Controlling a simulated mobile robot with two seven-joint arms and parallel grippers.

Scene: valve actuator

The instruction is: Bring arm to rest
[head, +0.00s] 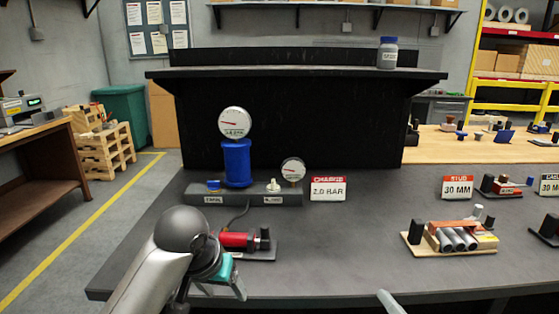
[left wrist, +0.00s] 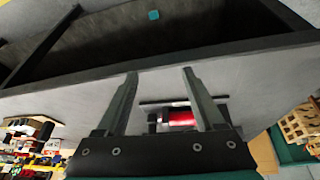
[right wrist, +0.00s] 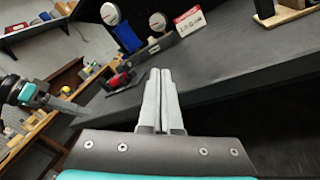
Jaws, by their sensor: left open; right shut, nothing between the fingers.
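My left arm comes in from the left in the head view, and its gripper (head: 222,292) hangs low by the bench's front edge. In the left wrist view the left gripper's fingers (left wrist: 160,90) are spread apart with nothing held. The red actuator (head: 236,240) sits on its dark base just beyond the left gripper, and it also shows behind the fingers in the left wrist view (left wrist: 181,118). My right gripper shows only as a tip (head: 391,302) at the bottom of the head view. In the right wrist view its fingers (right wrist: 160,98) are together and empty.
The dark bench (head: 330,240) carries a blue cylinder (head: 237,163) with gauges, a 2.0 BAR sign (head: 328,189), and a wooden block with grey tubes (head: 450,237) at right. The middle of the bench is clear. A raised shelf (head: 300,73) stands behind.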

